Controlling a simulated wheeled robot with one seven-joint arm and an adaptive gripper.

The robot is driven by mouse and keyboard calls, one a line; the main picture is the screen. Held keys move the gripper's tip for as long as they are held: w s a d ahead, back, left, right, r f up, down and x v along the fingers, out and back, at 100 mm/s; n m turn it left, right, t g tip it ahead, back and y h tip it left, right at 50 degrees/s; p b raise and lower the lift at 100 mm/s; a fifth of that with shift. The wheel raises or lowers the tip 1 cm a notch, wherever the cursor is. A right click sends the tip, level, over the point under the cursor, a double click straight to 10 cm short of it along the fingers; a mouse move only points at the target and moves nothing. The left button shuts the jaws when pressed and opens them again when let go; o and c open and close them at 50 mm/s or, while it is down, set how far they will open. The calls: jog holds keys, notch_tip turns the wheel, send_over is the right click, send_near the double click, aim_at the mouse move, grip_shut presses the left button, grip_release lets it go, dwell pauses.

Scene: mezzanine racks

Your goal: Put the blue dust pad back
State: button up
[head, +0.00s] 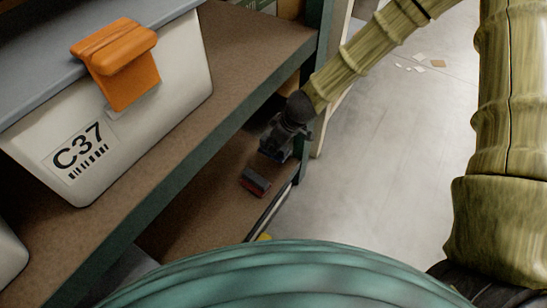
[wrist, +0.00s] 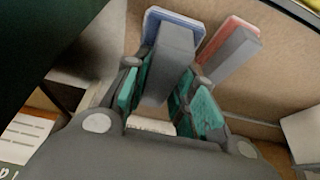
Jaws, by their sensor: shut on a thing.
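The blue dust pad (wrist: 171,62) shows in the wrist view as a grey block with a blue face at its far edge. My gripper (wrist: 160,100) is shut on its grey body, with a teal finger pad on each side. In the head view my gripper (head: 274,152) is at the lower shelf, under the edge of the upper shelf; the pad there is dark and mostly hidden by it. A similar pad with a red face (head: 255,182) lies on the lower shelf beside my gripper. This red pad (wrist: 229,52) is just right of the blue one in the wrist view.
The upper shelf (head: 190,125) overhangs the lower shelf (head: 190,215). It holds a white bin (head: 160,90) labelled C37 with an orange clip (head: 120,62). A green rack post (head: 322,60) stands close to my gripper. The floor (head: 385,140) to the right is mostly clear, with some scraps.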

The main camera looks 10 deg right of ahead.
aim_at(285, 148)
jog(key=shift+f+b, duration=1.9)
jog(key=shift+f, duration=1.55)
jog(key=shift+f, duration=0.15)
jog(key=o, duration=0.9)
jog(key=shift+r, duration=0.45)
jog(key=p+v, duration=0.6)
jog(key=v, duration=0.4)
jog(key=shift+s+d+r+p, duration=0.25)
jog(key=shift+d+r+p, duration=0.05)
jog(key=shift+r, duration=0.35)
